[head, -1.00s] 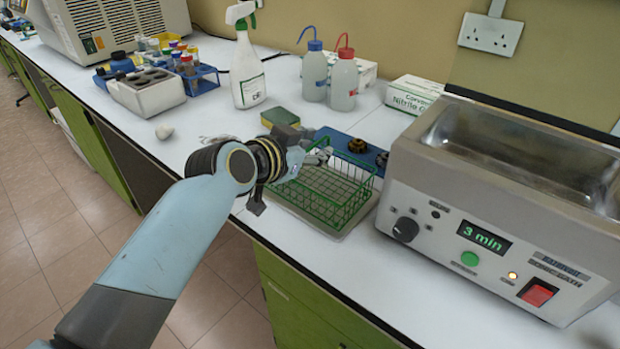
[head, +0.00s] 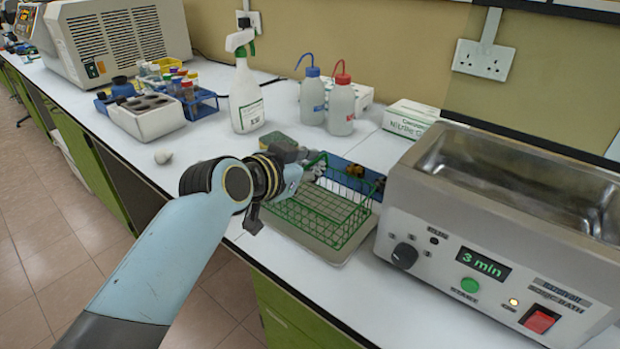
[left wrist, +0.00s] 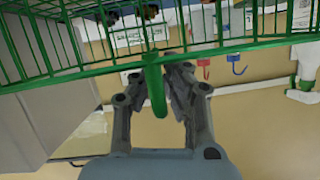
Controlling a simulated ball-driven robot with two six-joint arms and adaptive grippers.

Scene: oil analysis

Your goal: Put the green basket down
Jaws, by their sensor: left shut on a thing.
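The green wire basket (head: 345,231) is upright over the grey tray (head: 331,256) on the white bench, left of the water bath. I cannot tell whether its base touches the tray. My left gripper (head: 306,173) is at the basket's far left side, shut on its handle. In the left wrist view, the fingers (left wrist: 166,80) close around the green handle (left wrist: 154,88), and the basket's wire mesh fills the top. The fingertips are small and partly hidden in the head view. My right gripper is not in view.
The water bath (head: 430,215), showing 3 min, stands close on the right. A sponge (head: 283,142), a spray bottle (head: 246,100) and wash bottles (head: 341,107) stand farther back. The bench's front edge is near.

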